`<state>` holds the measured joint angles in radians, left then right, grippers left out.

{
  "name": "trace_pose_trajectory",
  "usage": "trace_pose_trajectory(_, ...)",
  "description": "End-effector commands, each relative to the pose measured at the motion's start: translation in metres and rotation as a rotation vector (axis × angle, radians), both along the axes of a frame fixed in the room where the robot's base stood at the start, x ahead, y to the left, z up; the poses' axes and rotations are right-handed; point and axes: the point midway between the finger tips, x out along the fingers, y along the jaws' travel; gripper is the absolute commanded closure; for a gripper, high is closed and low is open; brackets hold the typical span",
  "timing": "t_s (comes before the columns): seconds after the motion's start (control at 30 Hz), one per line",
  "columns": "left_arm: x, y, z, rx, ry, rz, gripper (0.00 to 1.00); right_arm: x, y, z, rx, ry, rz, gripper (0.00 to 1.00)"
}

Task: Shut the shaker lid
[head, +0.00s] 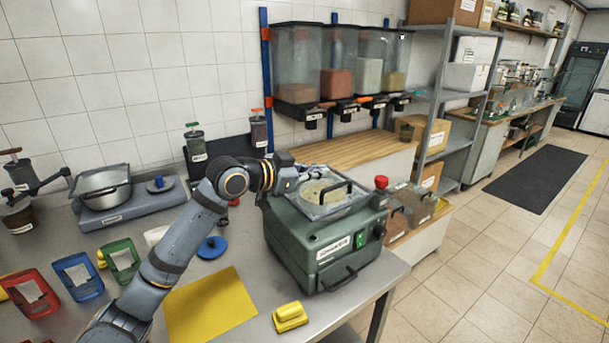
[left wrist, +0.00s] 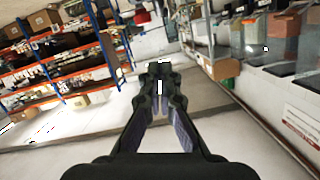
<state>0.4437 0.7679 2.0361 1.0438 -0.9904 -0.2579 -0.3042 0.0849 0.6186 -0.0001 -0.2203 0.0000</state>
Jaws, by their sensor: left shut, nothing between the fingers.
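The shaker (head: 322,245) is a dark green machine on the steel table, with a red knob on its right and a black front handle. Its clear lid (head: 318,211) with a black bar handle is over the top, above a pale round part. I cannot tell whether the lid is flush or slightly raised. My left gripper (head: 292,178) is at the back left edge of the lid; its tips are hard to make out there. In the left wrist view its fingers (left wrist: 160,72) are shut and empty. I cannot tell whether it touches the lid. My right gripper is not in view.
A yellow mat (head: 210,305) and yellow block (head: 289,316) lie in front of the shaker. A blue round lid (head: 212,247), a scale with a pan (head: 104,190) and coloured trays (head: 77,275) stand left. Dispensers (head: 297,65) hang behind.

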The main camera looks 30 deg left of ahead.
Motion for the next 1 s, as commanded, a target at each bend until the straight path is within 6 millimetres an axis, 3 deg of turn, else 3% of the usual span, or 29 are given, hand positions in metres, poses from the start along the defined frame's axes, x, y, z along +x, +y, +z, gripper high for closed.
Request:
trace_pose_trajectory(0.13,-0.018,0.009,0.001,0.009,0.002,0.001,1.0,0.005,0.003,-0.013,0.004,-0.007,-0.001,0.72)
trace_pose_trajectory(0.4,-0.034,0.018,0.007,0.003,-0.001,0.001,1.0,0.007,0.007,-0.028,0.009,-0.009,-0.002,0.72)
trace_pose_trajectory(1.0,-0.038,0.018,0.011,-0.002,0.001,0.0,1.0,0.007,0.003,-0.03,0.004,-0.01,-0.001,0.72)
